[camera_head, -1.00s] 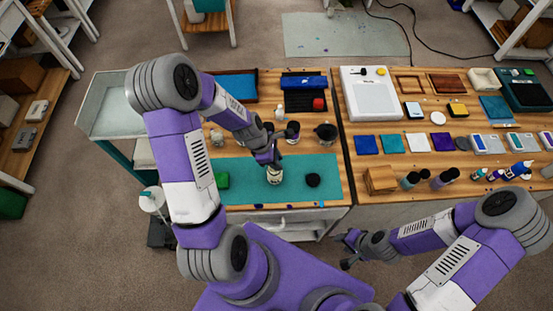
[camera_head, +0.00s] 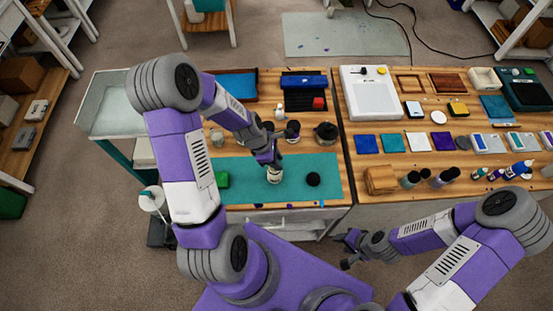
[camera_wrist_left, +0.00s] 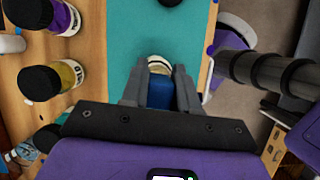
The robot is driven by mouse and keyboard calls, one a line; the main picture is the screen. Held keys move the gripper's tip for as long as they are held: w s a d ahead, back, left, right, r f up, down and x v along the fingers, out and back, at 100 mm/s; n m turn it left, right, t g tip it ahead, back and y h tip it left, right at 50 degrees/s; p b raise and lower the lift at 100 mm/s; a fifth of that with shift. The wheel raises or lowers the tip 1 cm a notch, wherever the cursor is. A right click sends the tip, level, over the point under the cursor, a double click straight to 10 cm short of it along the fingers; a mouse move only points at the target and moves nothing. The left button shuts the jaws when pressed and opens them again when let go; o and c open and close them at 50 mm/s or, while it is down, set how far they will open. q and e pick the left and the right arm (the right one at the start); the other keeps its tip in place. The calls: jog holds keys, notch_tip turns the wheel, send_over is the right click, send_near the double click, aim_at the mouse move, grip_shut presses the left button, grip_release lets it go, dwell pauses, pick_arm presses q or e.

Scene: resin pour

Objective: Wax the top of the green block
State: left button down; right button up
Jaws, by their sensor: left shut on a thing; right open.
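The green block (camera_head: 222,179) lies on the left part of the teal mat (camera_head: 240,166). My left gripper (camera_head: 273,164) is over the mat, to the right of the block, above a small pale jar (camera_head: 275,177). In the left wrist view it is shut on a blue thing (camera_wrist_left: 160,95), whose far end is at the cream-rimmed jar (camera_wrist_left: 159,62); whether it reaches inside I cannot tell. A black disc (camera_head: 313,179) lies on the mat to the right of the jar. My right gripper (camera_head: 346,249) is open and empty, in front of the bench.
Jars and cups, including a dark one (camera_head: 326,132), stand behind the mat. In the left wrist view, purple (camera_wrist_left: 55,18) and yellow (camera_wrist_left: 52,78) jars stand left of the fingers. The right bench (camera_head: 400,180) is crowded. The mat is clear between block and jar.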

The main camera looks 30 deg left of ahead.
dwell(0.3)
pick_arm(q)
notch_tip(320, 180, up, 7)
jog(key=p, duration=0.6)
jog(key=shift+f, duration=0.1)
dwell(0.8)
